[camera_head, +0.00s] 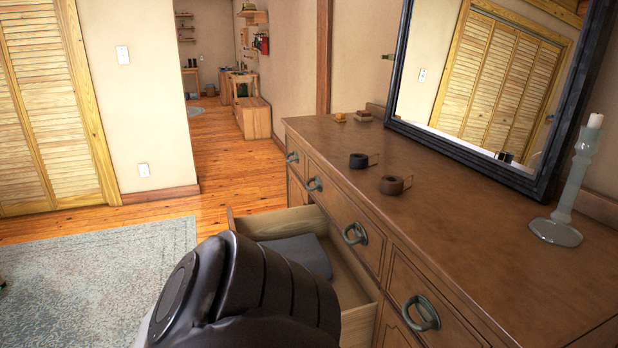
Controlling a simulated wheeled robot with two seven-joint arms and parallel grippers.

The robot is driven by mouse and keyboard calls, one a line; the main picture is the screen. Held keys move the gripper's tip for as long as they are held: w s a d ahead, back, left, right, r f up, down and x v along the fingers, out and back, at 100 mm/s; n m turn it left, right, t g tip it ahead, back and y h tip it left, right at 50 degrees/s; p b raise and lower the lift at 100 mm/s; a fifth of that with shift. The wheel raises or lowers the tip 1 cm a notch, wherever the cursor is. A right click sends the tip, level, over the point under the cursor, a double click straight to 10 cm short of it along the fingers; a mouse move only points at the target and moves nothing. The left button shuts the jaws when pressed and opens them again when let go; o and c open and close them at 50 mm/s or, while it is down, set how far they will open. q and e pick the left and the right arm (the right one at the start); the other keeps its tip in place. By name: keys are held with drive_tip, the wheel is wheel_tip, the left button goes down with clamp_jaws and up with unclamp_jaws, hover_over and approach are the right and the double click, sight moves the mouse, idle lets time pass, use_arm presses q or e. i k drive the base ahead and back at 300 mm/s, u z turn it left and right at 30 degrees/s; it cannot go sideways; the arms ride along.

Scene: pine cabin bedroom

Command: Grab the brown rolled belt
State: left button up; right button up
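A brown rolled belt (391,185) lies on top of the wooden dresser (450,200), near its front edge, with a loose end and buckle sticking out to the right. A black rolled belt (358,161) lies a little behind it to the left. Neither belt is touched. One dark arm part of mine fills the lower middle of the view, in front of the dresser. Neither of my grippers shows in this view.
A dresser drawer (357,324) stands open, with a folded grey cloth (302,254) inside. A mirror (490,80) and a glass candlestick (567,195) stand on the dresser. Small items (341,117) lie at its far end. The dresser top near right is clear.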

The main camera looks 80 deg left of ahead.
sight(390, 184)
drive_tip(key=u, duration=2.45)
